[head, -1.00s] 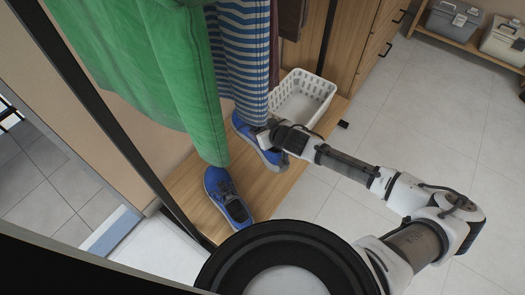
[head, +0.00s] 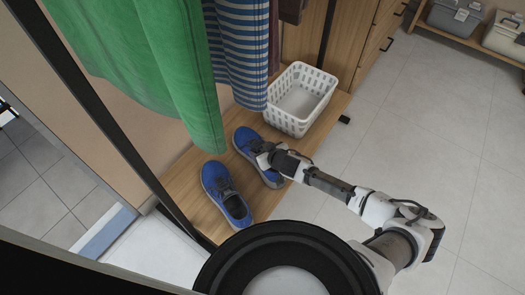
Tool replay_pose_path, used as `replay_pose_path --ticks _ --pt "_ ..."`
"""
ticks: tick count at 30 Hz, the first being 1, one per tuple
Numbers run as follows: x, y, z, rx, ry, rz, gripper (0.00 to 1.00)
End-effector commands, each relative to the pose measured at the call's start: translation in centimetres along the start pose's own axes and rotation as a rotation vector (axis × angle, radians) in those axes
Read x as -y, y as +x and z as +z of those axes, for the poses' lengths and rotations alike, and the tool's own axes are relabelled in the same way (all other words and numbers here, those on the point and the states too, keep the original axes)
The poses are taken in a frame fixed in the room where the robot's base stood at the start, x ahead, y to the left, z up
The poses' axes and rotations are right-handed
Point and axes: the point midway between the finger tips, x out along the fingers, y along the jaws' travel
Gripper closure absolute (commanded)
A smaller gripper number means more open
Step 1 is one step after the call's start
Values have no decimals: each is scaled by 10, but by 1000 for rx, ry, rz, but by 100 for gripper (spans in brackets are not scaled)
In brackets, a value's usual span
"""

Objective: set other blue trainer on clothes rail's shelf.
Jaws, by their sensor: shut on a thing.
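One blue trainer (head: 247,141) is at my gripper (head: 265,158), which is shut on it from the right side. This trainer is over or on the wooden shelf (head: 184,184) of the clothes rail; I cannot tell whether its sole touches the wood. The other blue trainer (head: 218,178) rests on the shelf to its left and nearer to me, with a dark opening and pale sole. The two trainers lie roughly side by side with a small gap. My gripper's fingertips are partly hidden against the shoe.
A white basket (head: 300,120) stands on the shelf behind the held trainer. A green garment (head: 165,75) and a blue striped garment (head: 238,50) hang above the shelf. A wooden drawer unit (head: 362,40) stands behind. Grey floor tiles (head: 430,120) at right are clear.

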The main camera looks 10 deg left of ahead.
Motion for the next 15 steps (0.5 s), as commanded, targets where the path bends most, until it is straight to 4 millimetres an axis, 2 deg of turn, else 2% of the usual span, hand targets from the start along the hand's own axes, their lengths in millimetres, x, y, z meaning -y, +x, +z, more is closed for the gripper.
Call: replay_pose_path --ticks 6,7,11,15 --pt "0 0 0 0 0 1 72" --pt "0 0 0 1 0 1 36" --pt "0 0 0 1 0 1 19" --pt "0 0 0 1 0 1 18"
